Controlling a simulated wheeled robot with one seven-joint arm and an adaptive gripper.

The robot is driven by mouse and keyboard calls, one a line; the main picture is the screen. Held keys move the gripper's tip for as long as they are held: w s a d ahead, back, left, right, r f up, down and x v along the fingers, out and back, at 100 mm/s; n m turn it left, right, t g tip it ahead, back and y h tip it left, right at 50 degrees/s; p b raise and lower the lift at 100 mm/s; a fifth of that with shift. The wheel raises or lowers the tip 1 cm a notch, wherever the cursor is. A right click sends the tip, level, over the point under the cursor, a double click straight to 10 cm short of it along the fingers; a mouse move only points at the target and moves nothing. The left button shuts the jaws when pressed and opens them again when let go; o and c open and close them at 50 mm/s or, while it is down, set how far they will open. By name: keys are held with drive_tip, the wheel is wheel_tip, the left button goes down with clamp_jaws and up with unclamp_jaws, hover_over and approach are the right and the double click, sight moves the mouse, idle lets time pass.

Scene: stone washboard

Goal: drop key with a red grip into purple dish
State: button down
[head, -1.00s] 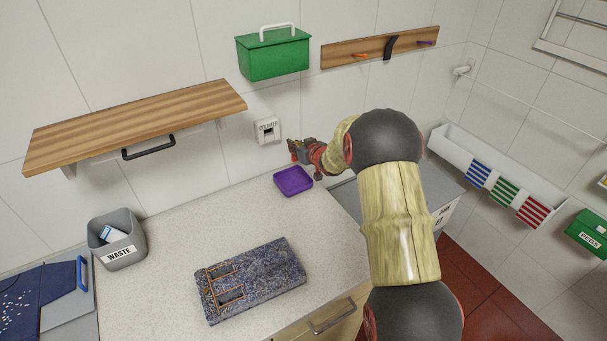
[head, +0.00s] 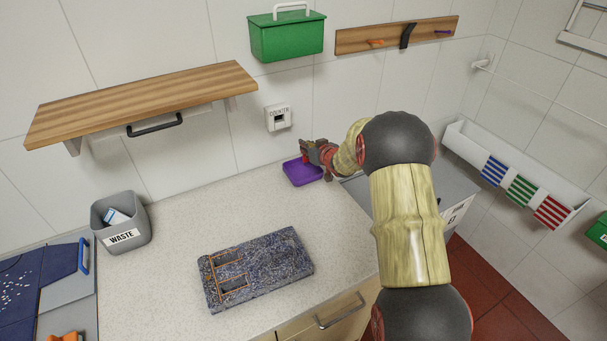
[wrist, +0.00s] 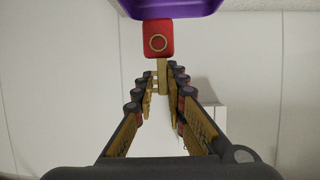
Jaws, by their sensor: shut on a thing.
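The key (wrist: 158,40) has a red square grip with a brass ring mark and a brass shaft. In the wrist view my gripper (wrist: 162,84) is shut on the shaft, with the red grip sticking out past the fingertips. The purple dish (wrist: 172,7) shows at the top edge of that view, close to the red grip. In the head view the purple dish (head: 300,176) sits on the counter near the wall. My gripper (head: 312,153) is at its back right side and hides part of it. The key is not clearly visible there.
A speckled stone washboard (head: 275,263) lies on the counter (head: 180,235). A grey waste bin (head: 128,228) stands at the left. A wooden shelf (head: 150,98), a counter box (head: 278,116) and a green box (head: 287,38) are on the wall. The counter between dish and washboard is clear.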

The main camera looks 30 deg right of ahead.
drive_tip(key=c, duration=1.8)
unclamp_jaws()
drive_tip(key=shift+o, duration=0.3)
drive_tip(key=v, duration=1.2)
